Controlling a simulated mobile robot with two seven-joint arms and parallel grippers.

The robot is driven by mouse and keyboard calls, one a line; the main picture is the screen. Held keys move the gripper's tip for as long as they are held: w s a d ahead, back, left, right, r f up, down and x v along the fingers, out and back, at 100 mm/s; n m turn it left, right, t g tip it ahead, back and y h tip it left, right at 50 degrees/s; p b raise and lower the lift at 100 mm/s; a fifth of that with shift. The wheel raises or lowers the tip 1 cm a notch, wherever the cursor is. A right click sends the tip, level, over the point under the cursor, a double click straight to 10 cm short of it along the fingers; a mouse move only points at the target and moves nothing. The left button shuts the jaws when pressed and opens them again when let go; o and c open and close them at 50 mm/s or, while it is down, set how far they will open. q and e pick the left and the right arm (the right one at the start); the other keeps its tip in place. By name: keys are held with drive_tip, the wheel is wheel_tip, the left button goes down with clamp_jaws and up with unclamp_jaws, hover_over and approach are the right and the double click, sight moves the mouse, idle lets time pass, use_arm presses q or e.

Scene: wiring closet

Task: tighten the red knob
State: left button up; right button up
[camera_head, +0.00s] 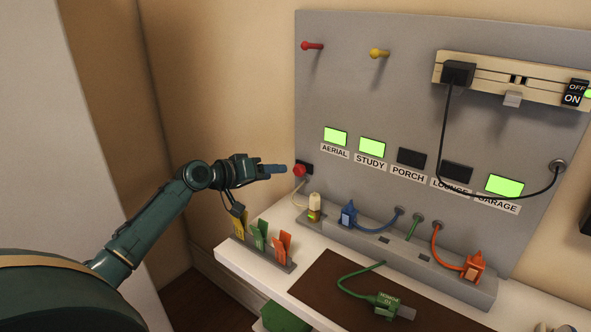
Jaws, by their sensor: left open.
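The red knob (299,170) sits at the lower left edge of the grey panel, on a small dark mount, with a pale cable hanging below it. My left gripper (280,169) reaches in from the left with its blue fingertips just left of the knob. It is open and holds nothing that I can see. The fingertips look very close to the knob; whether they touch it or lie around it cannot be told from this angle. My right gripper is not in view.
The grey panel (350,90) carries a red peg (312,46), a yellow peg (379,54) and labelled screens. AERIAL, STUDY and GARAGE are lit green. Below stand coloured plugs on a grey block, a card rack (264,254) and a green plug (388,304) on a brown mat.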

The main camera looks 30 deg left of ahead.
sight(296, 171)
use_arm(q)
drive_tip(key=x, duration=0.8)
drive_tip(key=shift+w+d+f, duration=0.1)
drive_tip(key=shift+w+d, duration=0.05)
drive_tip(key=shift+w, duration=0.2)
drive_tip(key=shift+c, duration=0.3)
drive_tip(key=c, duration=0.9)
